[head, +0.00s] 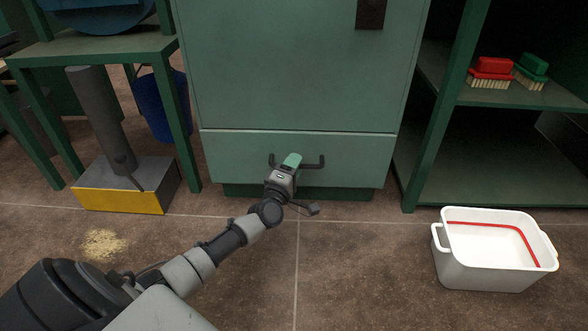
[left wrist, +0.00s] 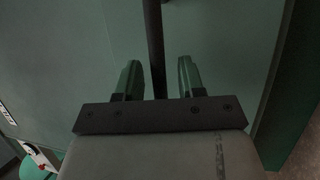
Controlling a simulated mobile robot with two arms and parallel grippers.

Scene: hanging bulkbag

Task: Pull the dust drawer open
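The dust drawer (head: 235,152) is the wide green front at the bottom of the green cabinet, and it looks closed, in line with the cabinet front. Its dark bar handle (head: 316,165) runs across the middle of the drawer front. My left gripper (head: 292,160) is at the handle and hides its middle. In the left wrist view, the two green-tipped fingers (left wrist: 158,78) are apart. The dark handle bar (left wrist: 155,45) shows between them, with a gap on each side. How deep the bar sits between the fingers is unclear. My right gripper is not in view.
A white tub (head: 450,270) with a red stripe stands on the floor at right. Green shelves with a red brush (head: 492,68) and a green brush (head: 533,66) stand right of the cabinet. A yellow-fronted block (head: 120,200) stands at left. Floor before the drawer is otherwise clear.

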